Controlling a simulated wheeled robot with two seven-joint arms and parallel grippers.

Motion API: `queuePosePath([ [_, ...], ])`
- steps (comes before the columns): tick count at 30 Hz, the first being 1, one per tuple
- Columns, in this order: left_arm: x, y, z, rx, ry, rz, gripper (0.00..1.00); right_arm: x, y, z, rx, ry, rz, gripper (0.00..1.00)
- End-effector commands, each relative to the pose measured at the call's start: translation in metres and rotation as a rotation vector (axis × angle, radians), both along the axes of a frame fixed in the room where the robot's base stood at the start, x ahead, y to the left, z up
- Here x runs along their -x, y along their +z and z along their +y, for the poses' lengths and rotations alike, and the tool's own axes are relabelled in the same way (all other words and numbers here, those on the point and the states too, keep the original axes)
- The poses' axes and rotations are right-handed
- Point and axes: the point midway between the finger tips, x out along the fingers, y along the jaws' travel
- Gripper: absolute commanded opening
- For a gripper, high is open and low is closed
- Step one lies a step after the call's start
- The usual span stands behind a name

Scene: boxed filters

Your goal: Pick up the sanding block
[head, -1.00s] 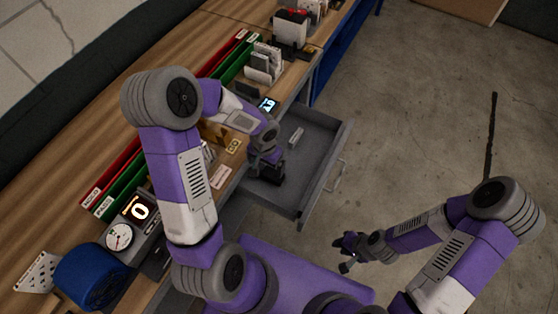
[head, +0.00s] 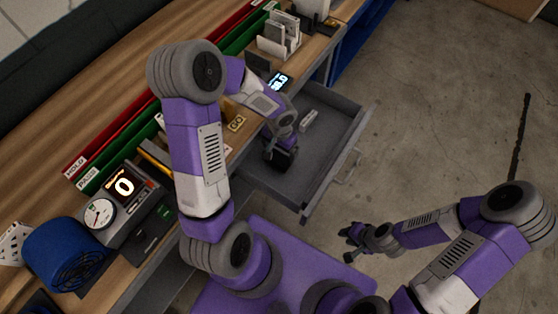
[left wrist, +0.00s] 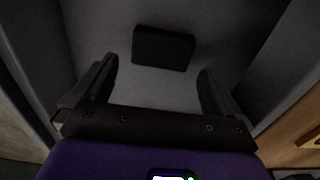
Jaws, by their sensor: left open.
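A dark rectangular block, apparently the sanding block (left wrist: 164,48), lies on the drawer floor in the left wrist view. It is ahead of and between the two fingers of my left gripper (left wrist: 158,88), which is open and empty, apart from the block. In the head view my left gripper (head: 280,160) points down into the open grey drawer (head: 335,165). There the gripper and wrist hide the block or blend with it. My right gripper (head: 354,238) hangs over the floor beyond the drawer's front, its fingers apart and empty.
A small light grey object (head: 309,120) lies in the far part of the drawer. The drawer walls stand close around my left gripper.

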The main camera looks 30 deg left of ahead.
Motion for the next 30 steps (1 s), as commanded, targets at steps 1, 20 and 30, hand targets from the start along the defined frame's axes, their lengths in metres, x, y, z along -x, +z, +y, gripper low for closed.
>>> queuePosePath([
  [1,0.001,-0.008,0.000,0.001,0.001,0.004,1.00,0.000,-0.003,0.000,0.000,0.000,0.000,0.29],
  [20,0.002,-0.061,0.003,0.001,0.001,0.000,1.00,0.000,-0.018,0.000,0.000,0.000,0.000,0.29],
  [30,0.002,-0.061,0.003,0.001,0.001,0.000,0.57,0.000,-0.018,0.000,0.000,0.000,0.000,0.29],
])
